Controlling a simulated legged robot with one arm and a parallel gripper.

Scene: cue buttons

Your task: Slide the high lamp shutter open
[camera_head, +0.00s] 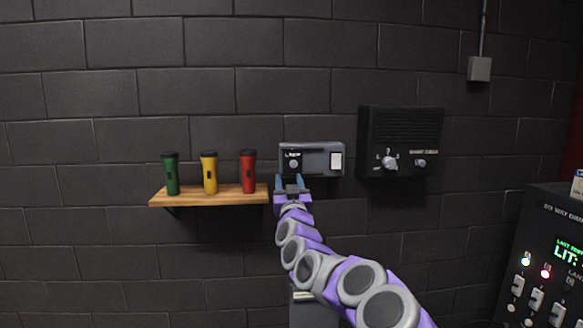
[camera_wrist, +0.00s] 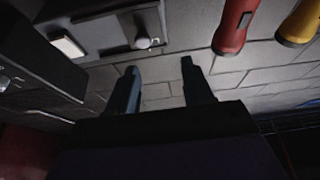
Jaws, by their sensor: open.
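A grey wall box (camera_head: 318,150) is mounted on the brick wall, with a small round knob (camera_head: 294,163) at its left and a pale lit square (camera_head: 336,160) at its right. I take it for the lamp shutter unit, but its label is too small to read. My gripper (camera_head: 290,181) is open and empty, just below the knob end of the box. In the wrist view, my gripper (camera_wrist: 159,72) has its two dark fingers apart, with the knob (camera_wrist: 142,42) beyond them and between their lines. No contact with the knob shows.
A wooden shelf (camera_head: 225,196) close to the left of my gripper holds green (camera_head: 172,176), yellow (camera_head: 210,175) and red (camera_head: 248,174) flashlights. A black speaker box (camera_head: 402,130) with knobs hangs to the right. A dark control console (camera_head: 545,235) stands at the far right.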

